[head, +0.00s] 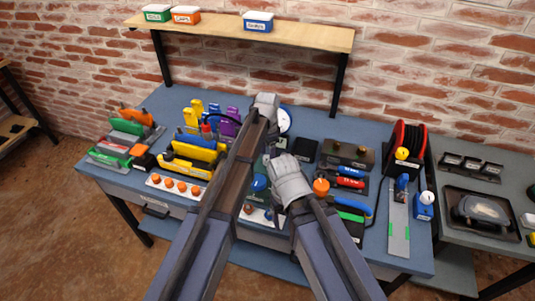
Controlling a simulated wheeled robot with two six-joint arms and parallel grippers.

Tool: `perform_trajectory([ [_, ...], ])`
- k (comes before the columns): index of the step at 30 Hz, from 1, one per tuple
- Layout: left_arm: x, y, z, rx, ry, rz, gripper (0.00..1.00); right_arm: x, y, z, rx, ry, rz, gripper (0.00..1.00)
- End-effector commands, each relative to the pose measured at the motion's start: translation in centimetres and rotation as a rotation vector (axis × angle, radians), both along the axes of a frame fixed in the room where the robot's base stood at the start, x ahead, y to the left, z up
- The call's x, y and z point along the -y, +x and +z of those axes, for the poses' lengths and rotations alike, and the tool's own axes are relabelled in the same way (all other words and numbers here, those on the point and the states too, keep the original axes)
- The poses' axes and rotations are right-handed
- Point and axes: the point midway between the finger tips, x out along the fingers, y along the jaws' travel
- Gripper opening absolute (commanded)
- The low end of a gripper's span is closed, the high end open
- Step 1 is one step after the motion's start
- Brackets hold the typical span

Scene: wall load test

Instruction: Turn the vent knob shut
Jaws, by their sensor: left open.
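I cannot tell for sure which part is the vent knob.
The blue bench (365,118) is crowded. A wooden shelf (320,33) with small boxes spans behind, before a brick wall.

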Motion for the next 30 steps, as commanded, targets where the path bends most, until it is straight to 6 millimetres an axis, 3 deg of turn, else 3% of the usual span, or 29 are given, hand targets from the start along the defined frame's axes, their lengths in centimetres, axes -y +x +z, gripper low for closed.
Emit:
perform_trajectory([
  [1, 0.0, 0.0, 1.2, 0.0, 0.0, 0.0, 0.74, 0.0, 0.0, 1.2, 0.0, 0.0, 0.0, 0.74],
  [12, 0.0, 0.0, 5.9, 0.0, 0.0, 0.0, 0.74, 0.0, 0.0, 5.9, 0.0, 0.0, 0.0, 0.74],
  [30, 0.0, 0.0, 6.3, 0.0, 0.0, 0.0, 0.74, 0.0, 0.0, 6.3, 0.0, 0.0, 0.0, 0.74],
])
